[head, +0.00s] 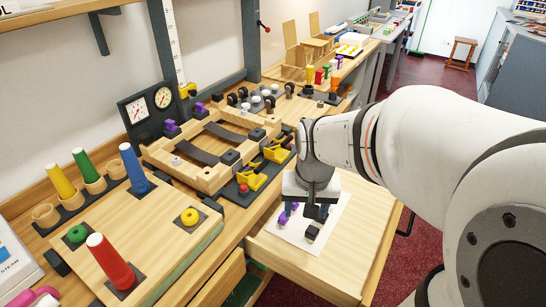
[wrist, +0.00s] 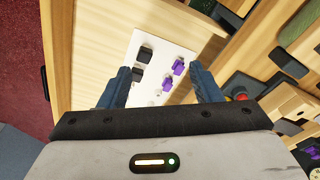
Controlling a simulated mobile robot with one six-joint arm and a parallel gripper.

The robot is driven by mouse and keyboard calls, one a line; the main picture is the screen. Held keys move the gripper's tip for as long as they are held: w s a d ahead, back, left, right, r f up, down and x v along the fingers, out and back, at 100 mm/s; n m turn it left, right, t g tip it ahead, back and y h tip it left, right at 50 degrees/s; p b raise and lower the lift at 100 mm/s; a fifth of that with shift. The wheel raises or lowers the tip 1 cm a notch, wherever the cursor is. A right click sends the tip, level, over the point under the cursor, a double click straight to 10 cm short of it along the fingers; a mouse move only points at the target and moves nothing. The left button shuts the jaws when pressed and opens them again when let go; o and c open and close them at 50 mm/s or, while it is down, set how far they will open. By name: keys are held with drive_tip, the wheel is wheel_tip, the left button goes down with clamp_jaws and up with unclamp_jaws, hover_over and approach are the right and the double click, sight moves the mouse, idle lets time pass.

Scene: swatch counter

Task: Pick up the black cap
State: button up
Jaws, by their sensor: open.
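Two black pieces lie on a white sheet in an open drawer, and I cannot tell which is the cap. One black block-like piece (wrist: 146,53) is at the sheet's far part in the wrist view; the other black piece (wrist: 138,74) is nearer, close to the left finger. In the head view one black piece (head: 312,232) shows in front of my gripper (head: 306,211); the other is hard to separate from the fingers. In the wrist view my gripper (wrist: 160,72) is open and empty, its blue-grey fingers either side of the pieces, above the sheet.
Two purple pieces (wrist: 178,66) share the white sheet (head: 290,236). The wooden drawer's walls (head: 374,265) surround it. The counter at left holds a wooden frame (head: 205,178), yellow clamps (head: 252,180) and coloured cones (head: 110,262). The drawer floor right of the sheet is bare.

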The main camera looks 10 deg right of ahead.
sight(312, 230)
drive_tip(key=w+d+f+m+b, duration=0.1)
drive_tip(key=w+d+f, duration=0.1)
drive_tip(key=f, duration=0.2)
drive_tip(key=w+d+f+m+g+b, duration=0.1)
drive_tip(key=w+d+f+m, duration=0.1)
drive_tip(key=f, duration=0.3)
drive_tip(key=w+d+f+m+b, duration=0.1)
drive_tip(key=w+f+m, duration=0.1)
drive_tip(key=w+f, duration=0.2)
drive_tip(key=shift+w+d+f+g, duration=0.25)
drive_tip(key=shift+d+g, duration=0.05)
drive_tip(key=shift+d, duration=0.1)
drive_tip(key=shift+w+d+f+m, duration=0.15)
drive_tip(key=shift+f+m, duration=0.25)
drive_tip(key=shift+f, duration=0.35)
drive_tip(key=f, duration=0.6)
drive_tip(key=shift+s+d+f+b, duration=0.2)
drive_tip(key=shift+d+f+b, duration=0.1)
drive_tip(key=shift+f+b, duration=0.1)
drive_tip(key=shift+c, duration=0.2)
drive_tip(key=c, duration=1)
wheel_tip(312, 230, up, 10)
drive_tip(key=shift+r+p, duration=0.1)
drive_tip(key=shift+p, duration=0.5)
